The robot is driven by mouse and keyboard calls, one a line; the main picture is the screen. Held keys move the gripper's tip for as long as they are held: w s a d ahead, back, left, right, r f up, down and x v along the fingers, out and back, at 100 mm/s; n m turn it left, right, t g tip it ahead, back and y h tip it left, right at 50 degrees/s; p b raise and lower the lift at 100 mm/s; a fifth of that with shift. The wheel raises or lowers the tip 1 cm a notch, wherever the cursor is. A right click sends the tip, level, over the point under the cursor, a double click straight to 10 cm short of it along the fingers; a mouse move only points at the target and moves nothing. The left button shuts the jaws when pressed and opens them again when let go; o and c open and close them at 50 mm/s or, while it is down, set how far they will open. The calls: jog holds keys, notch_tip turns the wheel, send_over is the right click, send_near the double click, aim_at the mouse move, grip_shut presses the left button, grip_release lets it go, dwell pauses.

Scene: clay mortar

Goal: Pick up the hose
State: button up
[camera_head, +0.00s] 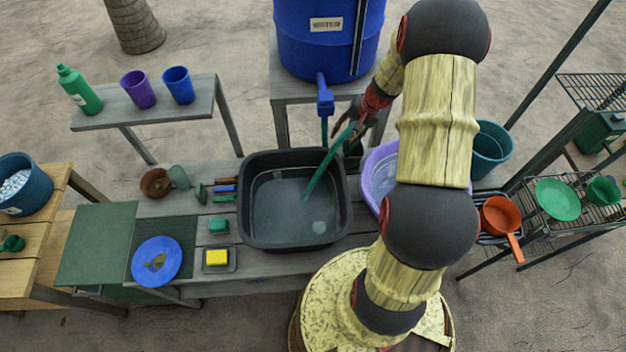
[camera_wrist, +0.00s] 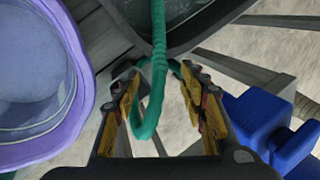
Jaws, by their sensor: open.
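The green hose (camera_head: 321,177) runs from below the blue tap (camera_head: 325,98) and down into the black basin (camera_head: 262,212) in the head view. My gripper (camera_head: 354,138) is beside the upper part of the hose, partly hidden by my arm. In the wrist view, the hose (camera_wrist: 158,45) hangs in a loop between the two open fingers of my gripper (camera_wrist: 157,80). The fingers stand apart on either side of it, and whether either touches it I cannot tell.
The blue water barrel (camera_head: 330,40) stands behind the basin. A purple basin (camera_head: 376,165) sits just right of the black one, close to my arm. A blue plate (camera_head: 156,260) and a yellow sponge (camera_head: 217,257) lie to the left on the bench.

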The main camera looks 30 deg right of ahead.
aim_at(337, 145)
jog(key=x, duration=0.7)
jog(key=shift+w+f, duration=0.2)
jog(key=shift+f, duration=0.1)
jog(key=c, duration=1.1)
jog(key=shift+r, duration=0.1)
